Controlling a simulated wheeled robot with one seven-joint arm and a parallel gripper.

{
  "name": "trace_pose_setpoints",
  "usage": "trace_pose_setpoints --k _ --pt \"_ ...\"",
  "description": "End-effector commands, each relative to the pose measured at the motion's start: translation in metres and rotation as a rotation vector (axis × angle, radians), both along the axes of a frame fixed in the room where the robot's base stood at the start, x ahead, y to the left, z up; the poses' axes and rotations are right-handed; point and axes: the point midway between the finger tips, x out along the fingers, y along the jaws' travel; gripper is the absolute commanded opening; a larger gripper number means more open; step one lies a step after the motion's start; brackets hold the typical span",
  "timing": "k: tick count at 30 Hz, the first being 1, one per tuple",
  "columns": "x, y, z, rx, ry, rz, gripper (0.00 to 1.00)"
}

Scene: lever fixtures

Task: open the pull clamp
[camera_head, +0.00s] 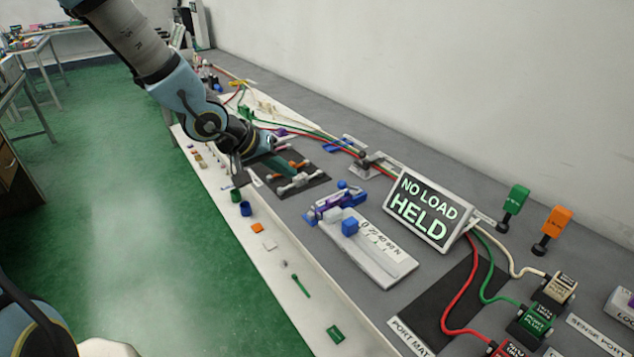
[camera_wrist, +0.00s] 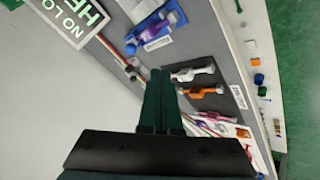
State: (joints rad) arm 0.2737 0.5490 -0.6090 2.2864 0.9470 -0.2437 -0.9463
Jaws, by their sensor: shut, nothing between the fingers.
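No visible label in either view tells me which fixture is the pull clamp. A black mat (camera_head: 312,188) carries lever fixtures: one with a pale lever (camera_head: 298,183), also in the wrist view (camera_wrist: 192,73), and one with an orange lever (camera_wrist: 200,91).
A sign (camera_head: 428,210) reading "NO LOAD HELD" stands behind a scale plate (camera_head: 385,262). Red and green cables run along the bench. Small loose parts, including a blue cup (camera_head: 245,209), lie on the pale front strip. Green floor (camera_head: 130,220) is clear on the left.

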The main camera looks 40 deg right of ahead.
Motion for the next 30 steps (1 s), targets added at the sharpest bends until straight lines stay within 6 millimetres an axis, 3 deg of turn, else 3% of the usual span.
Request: trace_pose_setpoints --k 8,24,30 --pt "0.0 -0.007 -0.01 0.001 0.0 -0.002 0.0" --pt "0.002 -0.069 -0.08 0.004 0.0 -0.002 0.0" --pt "-0.013 -0.087 -0.069 0.002 -0.002 -0.002 0.0"
